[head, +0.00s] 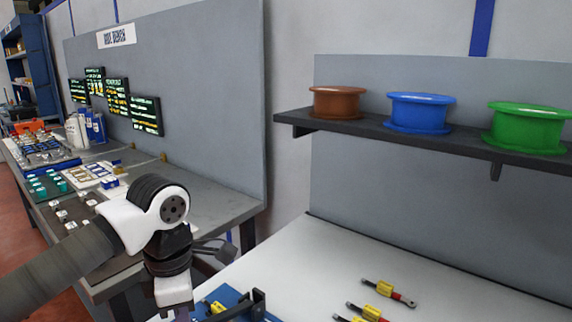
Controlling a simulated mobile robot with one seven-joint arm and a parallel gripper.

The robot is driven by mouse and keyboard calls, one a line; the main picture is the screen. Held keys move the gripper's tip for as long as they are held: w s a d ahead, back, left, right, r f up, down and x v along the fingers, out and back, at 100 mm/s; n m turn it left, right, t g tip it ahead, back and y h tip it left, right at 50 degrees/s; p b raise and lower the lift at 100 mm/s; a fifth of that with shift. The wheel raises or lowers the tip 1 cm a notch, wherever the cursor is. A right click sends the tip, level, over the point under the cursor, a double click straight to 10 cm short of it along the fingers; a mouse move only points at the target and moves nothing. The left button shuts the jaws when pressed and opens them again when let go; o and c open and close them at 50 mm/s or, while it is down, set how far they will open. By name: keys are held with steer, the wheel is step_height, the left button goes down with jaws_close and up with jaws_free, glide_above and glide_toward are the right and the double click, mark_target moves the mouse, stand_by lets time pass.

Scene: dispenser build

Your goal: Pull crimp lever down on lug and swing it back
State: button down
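A blue crimp fixture (230,297) with a black upright part (258,303) stands on the white table at the bottom edge. A small yellow piece (217,307) sits at its left side. Its lower part is cut off, and I cannot make out the lever or a lug in it clearly. My arm comes in from the left, and its wrist hangs just left of the fixture. The fingers of my gripper cannot be made out there. Cables with yellow tags (384,288) lie to the right on the table, and one shows a metal lug at its end (411,303).
A black shelf (480,150) holds brown (337,102), blue (420,112) and green (527,127) spools above the table. A grey bench (205,208) with parts and screens stands at left behind my arm. The white table (310,265) is bare between fixture and back panel.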

steer(key=shift+f+b, duration=2.85)
steer(key=shift+f, duration=0.3)
steer(key=shift+r, duration=0.1)
steer(key=shift+r, duration=0.1)
steer(key=shift+r+p, duration=2.7)
steer(key=shift+r, duration=1.75)
